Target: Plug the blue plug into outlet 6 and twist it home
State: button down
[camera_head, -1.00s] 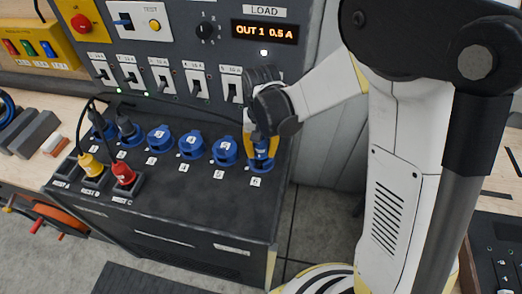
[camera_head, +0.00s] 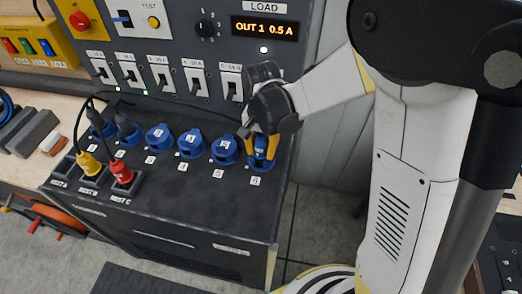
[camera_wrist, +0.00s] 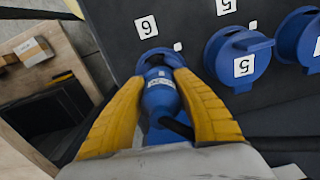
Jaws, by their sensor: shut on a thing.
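My gripper (camera_head: 262,148) is shut on the blue plug (camera_wrist: 160,98), with a yellow finger on each side of it in the wrist view. The plug stands at outlet 6 (camera_head: 259,167), the right-most blue socket of the row. The label "6" (camera_wrist: 146,27) lies beside it in the wrist view. The plug's front end meets the outlet's blue ring, but how deep it sits and how far it is turned I cannot tell. A dark cable runs from the plug's back. In the head view my gripper partly hides the plug and the outlet.
Outlet 5 (camera_head: 224,150), its lid shut, is close on the left, with more blue outlets beyond. A yellow plug (camera_head: 88,164) and a red plug (camera_head: 122,173) stand in rests. Breaker switches (camera_head: 195,82) line the panel behind. The load display (camera_head: 264,28) reads "OUT 1 0.5 A".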

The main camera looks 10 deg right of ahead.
jog(key=shift+w+a+m, duration=0.1)
jog(key=shift+a+m, duration=0.05)
jog(key=shift+m, duration=0.65)
jog(key=shift+m+b, duration=0.35)
jog(key=shift+m, duration=1.05)
jog(key=shift+m, duration=0.8)
jog(key=c, duration=1)
grip_release()
